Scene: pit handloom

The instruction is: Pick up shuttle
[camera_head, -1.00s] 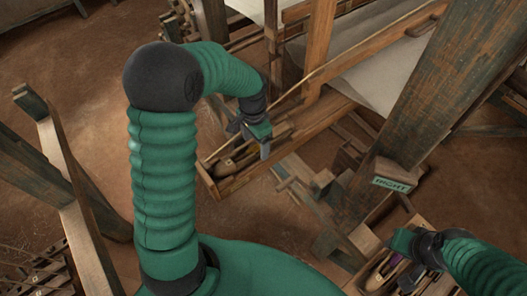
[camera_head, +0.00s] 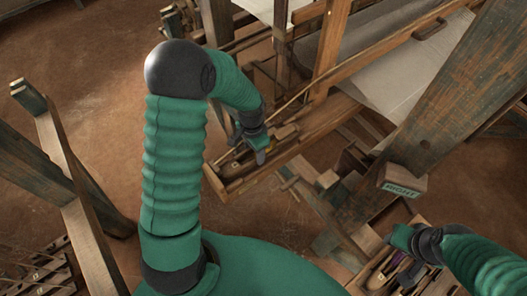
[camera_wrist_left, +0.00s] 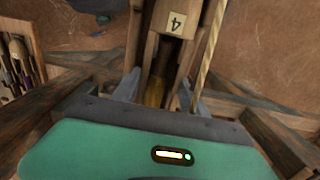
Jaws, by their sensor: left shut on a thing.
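The shuttle (camera_head: 235,167) is a long brown wooden piece lying in the open wooden box at the near end of the loom's beam. My left gripper (camera_head: 259,153) reaches down into this box and is shut on the shuttle. In the left wrist view a yellow-brown part (camera_wrist_left: 155,92) of it shows between the two grey fingers; the rest is hidden by the gripper body and the box walls. My right gripper (camera_head: 393,240) is at the lower right, over a tray; its fingers are too small and covered to judge.
The shuttle box (camera_head: 232,187) has raised wooden walls. A block marked RIGHT (camera_head: 402,183) sits by a thick post (camera_head: 462,85). The tray (camera_head: 367,267) holds several items.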

